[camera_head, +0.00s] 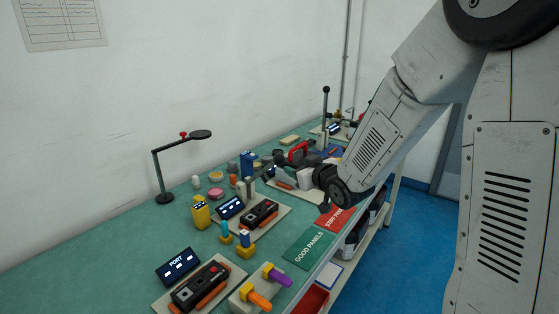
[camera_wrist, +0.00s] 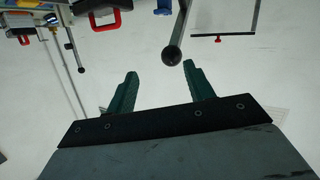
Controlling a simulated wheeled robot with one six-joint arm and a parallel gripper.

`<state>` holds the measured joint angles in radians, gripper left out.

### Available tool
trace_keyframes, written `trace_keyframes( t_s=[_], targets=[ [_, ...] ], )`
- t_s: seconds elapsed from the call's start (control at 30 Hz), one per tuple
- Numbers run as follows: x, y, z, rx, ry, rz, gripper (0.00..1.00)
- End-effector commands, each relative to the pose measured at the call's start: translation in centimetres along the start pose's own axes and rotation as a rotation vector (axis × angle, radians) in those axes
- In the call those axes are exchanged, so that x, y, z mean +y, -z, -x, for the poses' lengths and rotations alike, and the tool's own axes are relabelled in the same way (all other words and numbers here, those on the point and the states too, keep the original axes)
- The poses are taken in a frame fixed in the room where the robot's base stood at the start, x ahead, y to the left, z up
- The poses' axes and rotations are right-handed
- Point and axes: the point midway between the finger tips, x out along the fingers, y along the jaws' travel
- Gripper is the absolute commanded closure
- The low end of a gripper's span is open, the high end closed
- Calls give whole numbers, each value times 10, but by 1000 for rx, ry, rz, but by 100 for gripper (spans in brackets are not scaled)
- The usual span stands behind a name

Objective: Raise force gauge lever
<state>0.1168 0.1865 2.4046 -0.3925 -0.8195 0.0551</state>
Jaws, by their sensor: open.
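My gripper (camera_wrist: 160,78) is open and empty in the wrist view, its two dark green fingers apart. That view is roughly upside down. A grey lever with a black ball knob (camera_wrist: 172,57) reaches in from its top edge; the knob lies just beyond the fingertips, nearer the right finger, and I see no contact. A second lever with a dark knob (camera_wrist: 80,68) stands farther off at left. In the head view, a tall upright lever (camera_head: 326,92) stands toward the bench's far end. I cannot tell which lever is the force gauge's. My gripper's fingertips are hard to make out there.
A red handle (camera_head: 298,153) is close to my gripper; it also shows in the wrist view (camera_wrist: 103,20). A black lamp (camera_head: 165,170), a blue box (camera_head: 247,165) and several small fixtures crowd the green bench (camera_head: 100,240). The wall is behind; blue floor is open at right.

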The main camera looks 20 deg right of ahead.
Motion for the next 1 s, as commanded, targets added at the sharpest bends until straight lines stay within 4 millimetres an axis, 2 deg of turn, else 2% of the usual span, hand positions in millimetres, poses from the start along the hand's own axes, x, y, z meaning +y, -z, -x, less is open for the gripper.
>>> trace_keyframes(
  t_s=[0.1, 0.3, 0.47, 0.8, 1.0],
  targets=[
    [-6, -8, -15, 125, 46, -13, 47],
    [-11, -8, -22, 234, 85, -26, 47],
    [-13, -4, -39, 246, 88, -27, 47],
    [-18, 8, -87, 244, 88, -26, 47],
    [-18, 11, -96, 244, 87, -26, 47]
  ],
)
